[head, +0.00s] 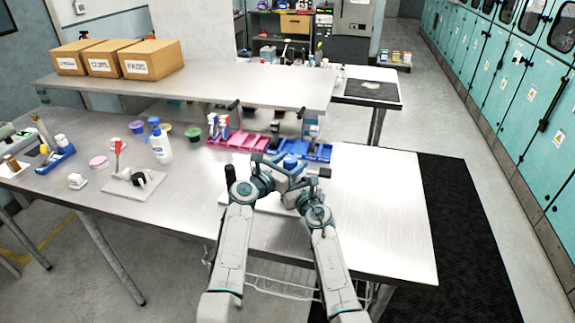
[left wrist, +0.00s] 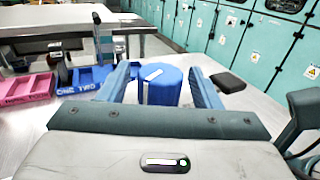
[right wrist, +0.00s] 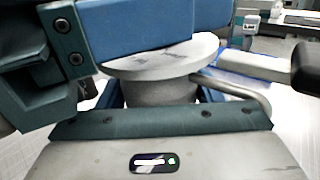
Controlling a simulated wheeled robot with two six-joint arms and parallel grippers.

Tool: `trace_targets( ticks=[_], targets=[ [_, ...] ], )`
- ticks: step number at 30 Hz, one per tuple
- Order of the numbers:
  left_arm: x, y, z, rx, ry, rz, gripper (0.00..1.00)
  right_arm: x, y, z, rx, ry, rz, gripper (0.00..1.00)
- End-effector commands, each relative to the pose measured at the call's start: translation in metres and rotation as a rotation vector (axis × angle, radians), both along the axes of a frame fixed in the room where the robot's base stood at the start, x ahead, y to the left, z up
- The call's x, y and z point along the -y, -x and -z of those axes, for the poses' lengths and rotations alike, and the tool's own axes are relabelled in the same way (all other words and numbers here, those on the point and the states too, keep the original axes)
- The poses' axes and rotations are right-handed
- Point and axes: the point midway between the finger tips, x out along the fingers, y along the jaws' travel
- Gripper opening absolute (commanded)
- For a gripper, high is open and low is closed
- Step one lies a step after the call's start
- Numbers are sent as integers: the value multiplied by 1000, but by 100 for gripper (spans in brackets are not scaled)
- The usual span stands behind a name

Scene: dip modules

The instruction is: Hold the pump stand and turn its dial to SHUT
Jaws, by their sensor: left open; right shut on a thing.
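The pump stand's blue dial (left wrist: 162,88), a round knob with a white mark slanting across its top, stands between my left gripper's (left wrist: 160,70) fingers in the left wrist view. That gripper is open, with a finger on each side of the dial and visible gaps. The dial also shows small in the head view (head: 290,162). In the right wrist view, my right gripper (right wrist: 158,93) is shut on the stand's grey post (right wrist: 150,90), below a pale round disc (right wrist: 165,55). My left gripper covers the stand's top there. No SHUT marking is readable.
Behind are a pink tray (head: 225,143) and a blue tray (head: 320,151). A white bottle (head: 161,148) and another small stand (head: 135,183) are to the left. The table's right side is clear.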

Motion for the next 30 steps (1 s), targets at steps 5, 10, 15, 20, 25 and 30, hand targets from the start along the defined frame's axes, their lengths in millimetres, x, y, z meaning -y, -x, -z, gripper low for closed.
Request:
trace_targets(
  ticks=[5,10,15,20,25,30],
  targets=[
    [-10,10,2,-1,0,-1,58,0,0,0,1,0,1,27],
    [-31,32,2,1,-2,-3,58,0,0,0,0,0,1,27],
    [-55,58,2,0,-1,-2,58,0,0,0,0,-1,1,27],
    [-73,76,2,-1,-1,-2,58,0,0,0,0,0,1,27],
    [-81,86,1,-1,0,-1,58,0,0,0,0,0,0,27],
    [-82,87,1,-1,0,0,58,0,0,0,0,0,1,27]
  ],
)
